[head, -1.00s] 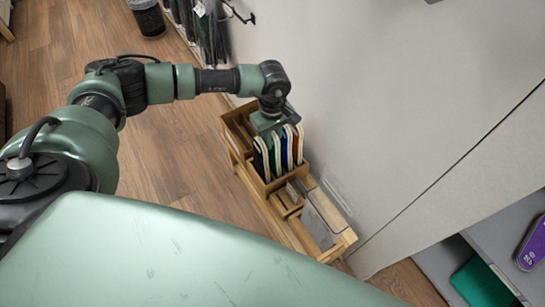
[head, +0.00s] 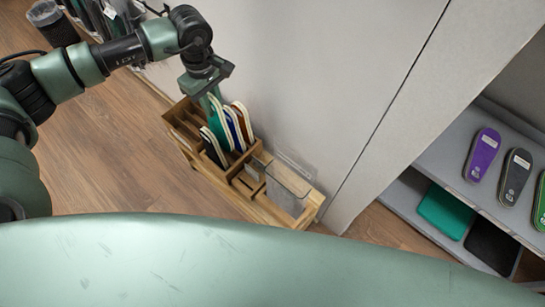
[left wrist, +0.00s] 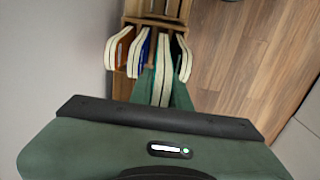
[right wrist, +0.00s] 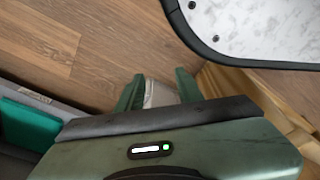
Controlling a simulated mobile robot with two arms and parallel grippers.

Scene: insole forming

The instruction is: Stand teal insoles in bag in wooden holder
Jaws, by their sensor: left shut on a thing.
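The wooden holder (head: 186,138) stands on the floor against the wall. Dark (head: 213,148), blue (head: 233,128) and brown (head: 244,121) insoles with pale edges stand in it. My left gripper (head: 211,100) is above the holder, shut on the teal insoles (head: 217,122), which are upright among the others. Their pale edges show between my fingers in the left wrist view (left wrist: 162,80). I cannot make out a bag around them. Whether their lower ends touch the holder is hidden. My right gripper (right wrist: 158,92) has its fingers apart; it is outside the head view.
A shelf unit (head: 400,195) on the right carries purple (head: 483,155), dark (head: 514,177) and green insoles, with teal (head: 445,210) and black flat items below. A dark bin (head: 55,28) stands at the far left. Wooden floor (head: 100,150) is clear left of the holder.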

